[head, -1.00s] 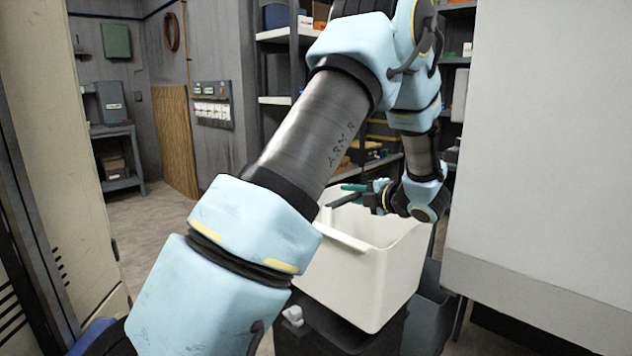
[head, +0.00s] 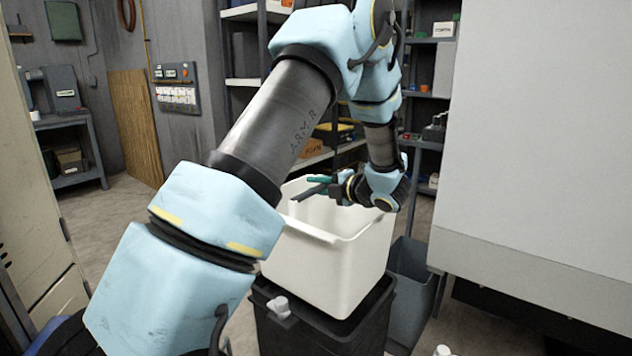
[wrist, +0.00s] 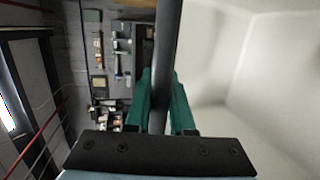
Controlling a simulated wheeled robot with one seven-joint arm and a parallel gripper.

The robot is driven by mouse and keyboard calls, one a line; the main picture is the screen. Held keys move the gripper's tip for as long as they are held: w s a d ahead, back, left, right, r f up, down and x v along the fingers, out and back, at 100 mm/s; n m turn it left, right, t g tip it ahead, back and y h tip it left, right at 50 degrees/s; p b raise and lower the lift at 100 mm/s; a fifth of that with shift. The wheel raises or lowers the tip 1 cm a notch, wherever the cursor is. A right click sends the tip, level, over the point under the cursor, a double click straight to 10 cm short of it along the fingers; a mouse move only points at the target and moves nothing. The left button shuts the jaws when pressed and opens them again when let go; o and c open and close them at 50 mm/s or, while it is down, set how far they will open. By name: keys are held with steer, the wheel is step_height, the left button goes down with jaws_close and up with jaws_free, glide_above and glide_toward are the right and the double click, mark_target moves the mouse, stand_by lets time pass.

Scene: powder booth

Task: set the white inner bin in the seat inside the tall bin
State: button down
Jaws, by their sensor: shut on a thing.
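The white inner bin (head: 320,260) is open-topped and looks upright in the head view. Its lower end is over the top of the dark tall bin (head: 315,338), which has a white latch-like piece (head: 280,306) at its near left. I cannot tell whether the inner bin's bottom is above the opening or slightly in it; the seat is hidden.
A grey open bin (head: 415,285) stands close behind the tall bin at right. A big pale panel (head: 540,150) fills the right side. A cabinet (head: 30,200) stands at left, shelves (head: 250,85) behind. Floor is clear at left.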

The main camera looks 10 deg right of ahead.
steer(key=shift+f+b, duration=5.65)
steer(key=shift+f, duration=5.4)
steer(key=shift+s+f+b, duration=0.1)
steer(key=shift+f+b, duration=0.1)
steer(key=shift+b, duration=0.1)
steer(key=shift+f, duration=0.3)
steer(key=shift+f+b, duration=0.35)
steer(key=shift+b, duration=0.25)
steer(key=shift+f, duration=0.1)
steer(key=shift+f+b, duration=0.45)
steer(key=shift+b, duration=0.05)
steer(key=shift+f, duration=0.15)
steer(key=c, duration=0.7)
jaws_free()
